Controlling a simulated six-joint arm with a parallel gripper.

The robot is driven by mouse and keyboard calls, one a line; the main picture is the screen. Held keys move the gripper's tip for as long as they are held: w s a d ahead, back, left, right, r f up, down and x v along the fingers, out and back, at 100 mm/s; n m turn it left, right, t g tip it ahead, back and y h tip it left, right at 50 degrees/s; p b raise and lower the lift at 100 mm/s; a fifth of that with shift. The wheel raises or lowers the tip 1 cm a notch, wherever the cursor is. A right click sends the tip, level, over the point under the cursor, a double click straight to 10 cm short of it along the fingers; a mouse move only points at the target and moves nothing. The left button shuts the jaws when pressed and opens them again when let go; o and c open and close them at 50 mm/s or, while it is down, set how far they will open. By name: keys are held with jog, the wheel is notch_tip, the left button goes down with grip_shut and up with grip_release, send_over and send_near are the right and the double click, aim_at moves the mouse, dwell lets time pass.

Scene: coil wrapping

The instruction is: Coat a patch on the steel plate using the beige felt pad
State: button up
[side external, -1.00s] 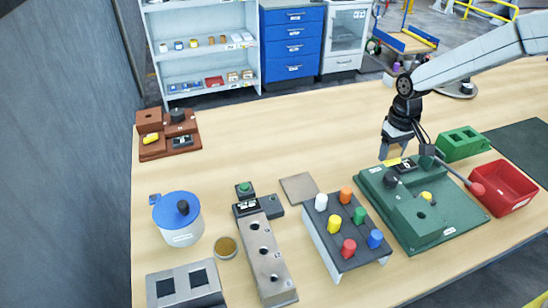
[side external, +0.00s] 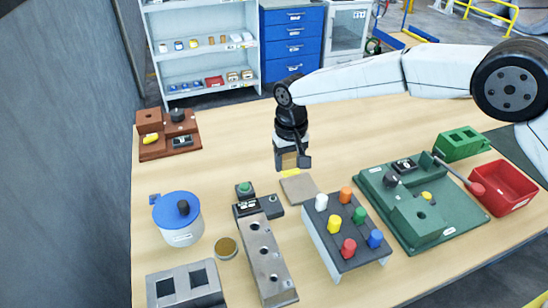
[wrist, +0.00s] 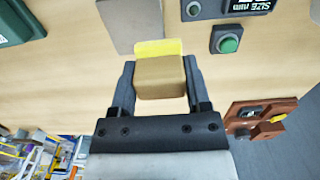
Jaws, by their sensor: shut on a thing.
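My gripper (side external: 290,160) is shut on the beige felt pad (wrist: 160,80), a tan block held between both fingers. A bright yellow layer (wrist: 157,48) shows at the pad's lower end, and also in the side view (side external: 291,173). The steel plate is a flat grey-beige square (side external: 299,189) on the table, just in front of and below the pad. In the wrist view the plate (wrist: 128,20) is partly cut off, and the yellow end overlaps its lower right corner. I cannot tell the height of the gap between pad and plate.
A rack with coloured pegs (side external: 347,232) and a green fixture (side external: 408,215) stand to the right. A green-button box (side external: 244,190), a steel block with holes (side external: 265,258) and a blue-lidded pot (side external: 178,218) stand to the left. The table behind the plate is clear.

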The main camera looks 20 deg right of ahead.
aim_at(285, 189)
jog(key=shift+f, duration=3.9)
jog(key=shift+d+r, duration=0.1)
jog(key=shift+d, duration=0.25)
jog(key=shift+d+f, duration=0.25)
jog(key=shift+d, duration=3.2)
jog(key=shift+a, duration=3.85)
jog(key=shift+w+a+r, duration=0.1)
jog(key=shift+w+r, duration=0.25)
jog(key=shift+w, duration=0.45)
jog(key=shift+w+d+f, duration=0.1)
jog(key=shift+d, duration=0.1)
jog(key=shift+d+f, duration=0.2)
jog(key=shift+d, duration=3.75)
jog(key=shift+a, duration=3.95)
jog(key=shift+a+r, duration=0.15)
jog(key=shift+r, duration=3.85)
